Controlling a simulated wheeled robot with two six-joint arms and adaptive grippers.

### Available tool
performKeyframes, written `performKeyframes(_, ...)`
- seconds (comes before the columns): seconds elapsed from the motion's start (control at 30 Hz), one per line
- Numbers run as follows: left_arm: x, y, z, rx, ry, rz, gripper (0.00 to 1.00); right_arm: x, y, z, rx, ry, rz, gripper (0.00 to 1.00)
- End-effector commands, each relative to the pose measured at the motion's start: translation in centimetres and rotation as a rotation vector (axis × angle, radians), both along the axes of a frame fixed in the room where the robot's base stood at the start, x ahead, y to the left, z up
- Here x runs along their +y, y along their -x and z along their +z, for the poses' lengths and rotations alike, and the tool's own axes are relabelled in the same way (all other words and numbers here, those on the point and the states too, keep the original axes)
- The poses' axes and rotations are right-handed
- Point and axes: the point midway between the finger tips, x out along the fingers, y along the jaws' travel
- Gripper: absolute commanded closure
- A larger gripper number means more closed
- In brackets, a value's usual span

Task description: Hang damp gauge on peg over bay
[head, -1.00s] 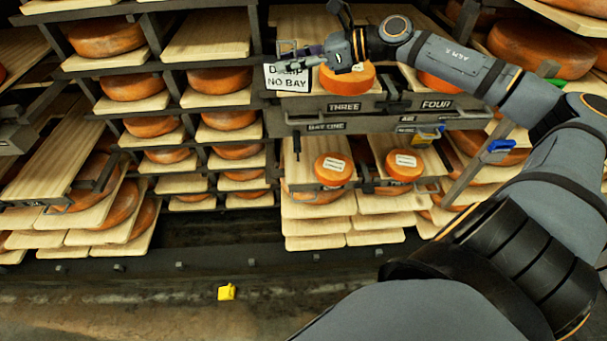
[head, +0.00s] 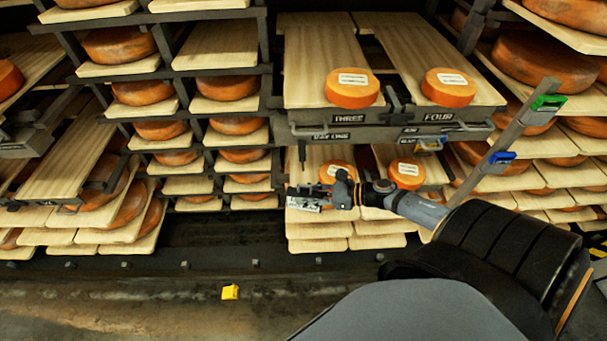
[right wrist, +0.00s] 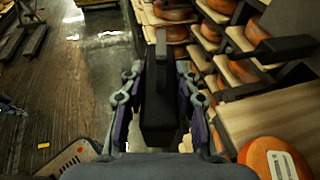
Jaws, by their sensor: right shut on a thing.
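My right gripper (head: 322,194) is shut on the damp gauge (head: 303,206), a small dark piece with a white face. It is in front of the lower shelf, just left of the lower labelled cheeses, below the BAY ONE plate (head: 332,136). In the right wrist view the gauge's dark slab (right wrist: 158,112) sits between the purple-grey fingers, seen nearly edge-on; its writing cannot be read. A short black peg-like part (head: 302,153) hangs under the left end of the bay's front beam, above the gauge and apart from it. My left gripper is not in view.
Labelled orange cheeses (head: 352,88) sit on the boards marked THREE and FOUR. A slanted post (head: 512,136) with green and blue clips stands at the right. A yellow block (head: 230,292) lies on the floor. Racks of cheeses fill the left.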

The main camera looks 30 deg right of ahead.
Motion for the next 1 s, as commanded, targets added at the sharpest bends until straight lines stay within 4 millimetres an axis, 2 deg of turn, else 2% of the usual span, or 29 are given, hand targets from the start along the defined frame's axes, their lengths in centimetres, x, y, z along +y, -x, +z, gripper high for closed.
performKeyframes(0.27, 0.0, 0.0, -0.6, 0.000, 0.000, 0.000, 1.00, -0.2, -0.4, -0.3, -0.003, 0.000, 0.002, 1.00)
performKeyframes(1.0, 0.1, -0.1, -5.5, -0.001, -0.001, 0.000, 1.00, -2.9, -4.8, -0.9, -0.004, 0.001, 0.002, 1.00)
